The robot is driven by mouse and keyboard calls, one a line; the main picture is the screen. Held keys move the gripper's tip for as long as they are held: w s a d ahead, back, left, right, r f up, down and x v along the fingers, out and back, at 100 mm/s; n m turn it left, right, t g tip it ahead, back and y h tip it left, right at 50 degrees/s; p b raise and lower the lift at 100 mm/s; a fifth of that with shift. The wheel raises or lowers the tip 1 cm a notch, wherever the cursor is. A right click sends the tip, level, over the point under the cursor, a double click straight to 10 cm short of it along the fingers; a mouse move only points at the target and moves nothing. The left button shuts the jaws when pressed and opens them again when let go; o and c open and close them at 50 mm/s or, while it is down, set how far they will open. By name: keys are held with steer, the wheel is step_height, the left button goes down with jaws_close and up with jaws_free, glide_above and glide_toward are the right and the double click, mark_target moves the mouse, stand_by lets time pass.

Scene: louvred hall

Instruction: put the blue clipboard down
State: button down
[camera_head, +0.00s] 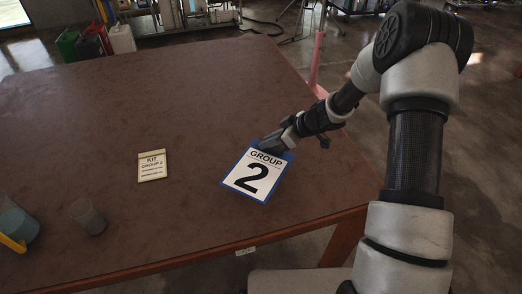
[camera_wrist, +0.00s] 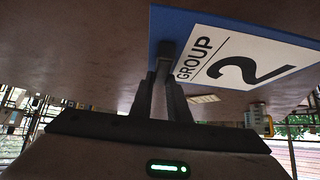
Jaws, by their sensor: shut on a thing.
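The blue clipboard (camera_head: 257,176) bears a white sheet printed "GROUP 2". In the head view it is over the brown table (camera_head: 150,110), right of centre and near the front edge. It looks roughly flat, but I cannot tell whether it rests on the table or hangs just above it. My gripper (camera_head: 284,142) is shut on its top edge. In the wrist view my gripper's fingers (camera_wrist: 166,72) pinch the blue border of the clipboard (camera_wrist: 240,58) beside the word "GROUP".
A small "KIT GROUP 2" card (camera_head: 152,166) lies left of the clipboard. A grey cup (camera_head: 87,217) and a blue jug (camera_head: 18,222) with a yellow handle stand at the front left. Jerrycans (camera_head: 92,40) stand beyond the far edge. The table's middle is bare.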

mark_target(268, 152)
step_height(268, 152, down, 5)
steer(key=shift+f+b, duration=0.15)
steer(key=shift+b, duration=0.5)
steer(key=c, duration=1.7)
jaws_free()
steer(key=shift+f, duration=0.1)
